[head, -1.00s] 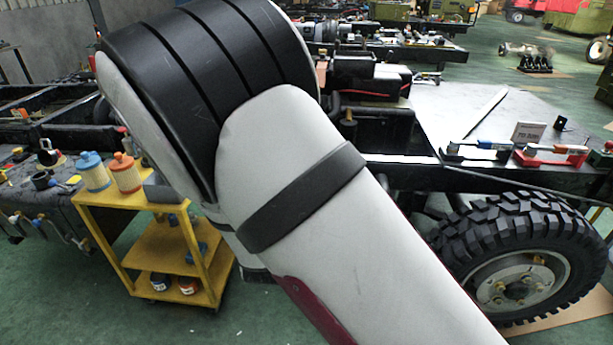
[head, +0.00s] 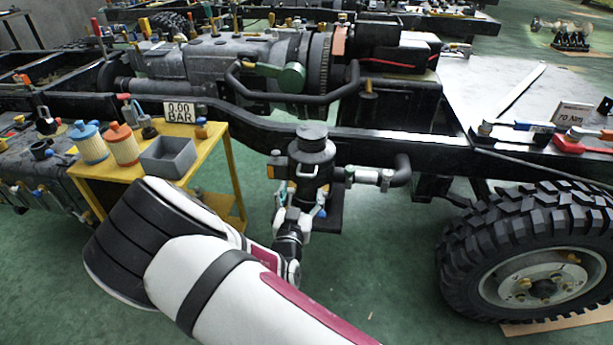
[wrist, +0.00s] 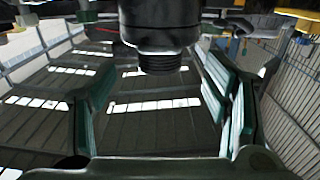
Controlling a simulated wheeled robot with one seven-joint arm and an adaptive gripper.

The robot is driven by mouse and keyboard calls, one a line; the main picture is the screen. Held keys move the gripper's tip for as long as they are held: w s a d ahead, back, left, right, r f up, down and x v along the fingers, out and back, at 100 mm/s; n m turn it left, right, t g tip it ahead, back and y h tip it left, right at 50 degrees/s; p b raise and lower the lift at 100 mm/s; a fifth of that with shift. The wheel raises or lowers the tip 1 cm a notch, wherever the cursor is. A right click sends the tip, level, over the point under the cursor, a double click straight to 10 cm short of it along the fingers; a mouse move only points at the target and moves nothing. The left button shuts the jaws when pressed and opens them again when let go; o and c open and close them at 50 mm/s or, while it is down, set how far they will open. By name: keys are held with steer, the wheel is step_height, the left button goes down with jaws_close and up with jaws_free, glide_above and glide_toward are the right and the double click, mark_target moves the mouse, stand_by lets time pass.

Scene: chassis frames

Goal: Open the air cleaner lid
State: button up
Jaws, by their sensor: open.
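The air cleaner (head: 309,172) is a dark upright canister beside the chassis rail, with a round black lid (head: 312,138) on top. A grey pipe joins its right side. My gripper (head: 296,208) is at the canister's lower front in the head view, and partly covers it. In the wrist view my gripper (wrist: 160,105) is open, with teal-padded fingers spread left and right and nothing between the pads. A dark round body with a ribbed end (wrist: 160,60) shows at the top centre, beyond the fingers. I cannot tell whether a finger touches the canister.
A yellow cart (head: 231,165) stands left of the air cleaner, with a grey bin (head: 168,157) and blue and orange filters (head: 122,145). The black chassis rail (head: 400,141) runs behind. A large tyre (head: 530,255) is at right. Green floor between is free.

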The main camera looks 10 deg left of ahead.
mark_target(305, 176)
steer(key=w+b, duration=0.1)
steer(key=w, duration=0.7)
steer(key=shift+d, duration=0.15)
